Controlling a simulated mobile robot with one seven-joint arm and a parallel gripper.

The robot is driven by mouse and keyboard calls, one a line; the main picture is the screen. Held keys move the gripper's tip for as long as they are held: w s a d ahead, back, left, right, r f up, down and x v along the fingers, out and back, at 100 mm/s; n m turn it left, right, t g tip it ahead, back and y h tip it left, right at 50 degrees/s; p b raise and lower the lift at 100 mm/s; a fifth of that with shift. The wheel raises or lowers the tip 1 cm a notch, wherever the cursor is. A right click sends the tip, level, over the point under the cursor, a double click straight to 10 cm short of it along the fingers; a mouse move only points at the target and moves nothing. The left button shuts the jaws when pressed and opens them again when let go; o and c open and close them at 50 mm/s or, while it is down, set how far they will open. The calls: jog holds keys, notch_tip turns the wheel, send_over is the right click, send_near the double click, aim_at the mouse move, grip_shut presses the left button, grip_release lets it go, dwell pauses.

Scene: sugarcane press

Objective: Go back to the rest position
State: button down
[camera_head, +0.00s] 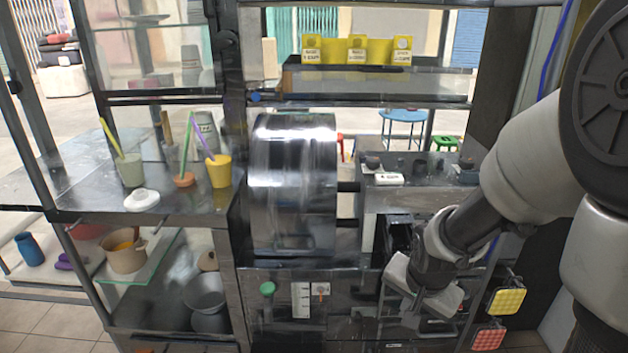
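My arm comes in from the right side of the head view. My gripper (418,315) points down in front of the lower right part of the metal press stand. Its fingers are small and blurred, so I cannot tell whether they are open or shut. I see no object clearly held in it. The large shiny press drum (293,185) stands to the left of my gripper, apart from it.
A steel counter (95,190) on the left bears a yellow cup (219,171) and other cups with straws. A green knob (267,288) is on the press front. Yellow (508,298) and red (488,337) square pads hang right of my gripper.

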jog(key=s+a+r+n+t, duration=0.15)
jog(key=s+r+n, duration=0.25)
jog(key=s+r, duration=0.4)
jog(key=s+a+r+n, duration=0.35)
jog(key=s+r, duration=0.25)
jog(key=r, duration=0.5)
notch_tip(320, 180, up, 21)
jog(key=p, duration=2.1)
jog(key=shift+d+y, duration=0.3)
jog(key=shift+d, duration=0.05)
jog(key=shift+w, duration=0.1)
